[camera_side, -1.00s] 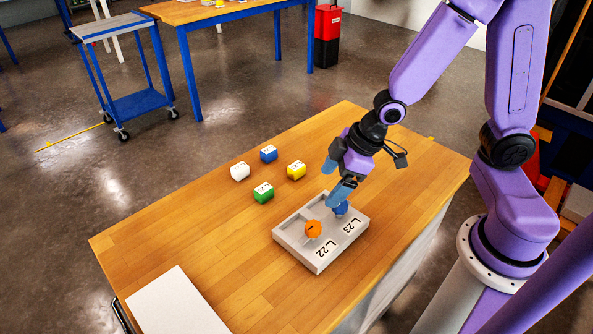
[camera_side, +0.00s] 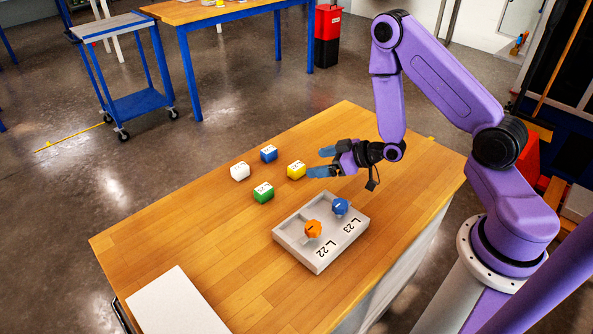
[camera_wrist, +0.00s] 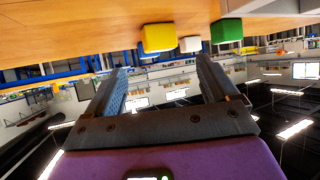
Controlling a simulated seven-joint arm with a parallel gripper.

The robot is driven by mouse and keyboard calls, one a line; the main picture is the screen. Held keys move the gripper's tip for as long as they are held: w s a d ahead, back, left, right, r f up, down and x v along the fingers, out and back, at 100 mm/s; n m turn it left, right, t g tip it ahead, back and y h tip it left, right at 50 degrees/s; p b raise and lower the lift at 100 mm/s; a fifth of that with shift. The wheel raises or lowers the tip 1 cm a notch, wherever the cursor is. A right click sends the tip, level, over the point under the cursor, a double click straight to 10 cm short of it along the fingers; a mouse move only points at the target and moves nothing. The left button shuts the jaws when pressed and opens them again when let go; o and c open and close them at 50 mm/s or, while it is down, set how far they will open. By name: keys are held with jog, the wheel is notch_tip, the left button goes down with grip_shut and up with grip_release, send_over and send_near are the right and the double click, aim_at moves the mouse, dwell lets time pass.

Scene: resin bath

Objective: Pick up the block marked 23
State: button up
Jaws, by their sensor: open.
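Four small marked blocks stand on the wooden table: white (camera_side: 240,172), blue (camera_side: 269,154), yellow (camera_side: 296,171) and green (camera_side: 263,193). Their markings are too small to read, so I cannot tell which is 23. My gripper (camera_side: 322,162) is open and empty, pointing sideways to the left above the table, just right of the yellow block in the side view. In the wrist view my two fingers (camera_wrist: 161,75) are spread, with the yellow block (camera_wrist: 158,38), white block (camera_wrist: 190,44) and green block (camera_wrist: 227,31) beyond them.
A grey tray (camera_side: 289,238) labelled 22 and 23 holds an orange knobbed piece (camera_side: 313,229) and a blue one (camera_side: 340,206). A white sheet or panel (camera_side: 176,305) lies at the table's front left. Bare table (camera_side: 160,236) is free at left.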

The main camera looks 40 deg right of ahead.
aim_at(297, 165)
jog(key=shift+x, duration=3.55)
jog(key=shift+r, duration=0.1)
jog(key=shift+c, duration=0.3)
jog(key=c, duration=1.1)
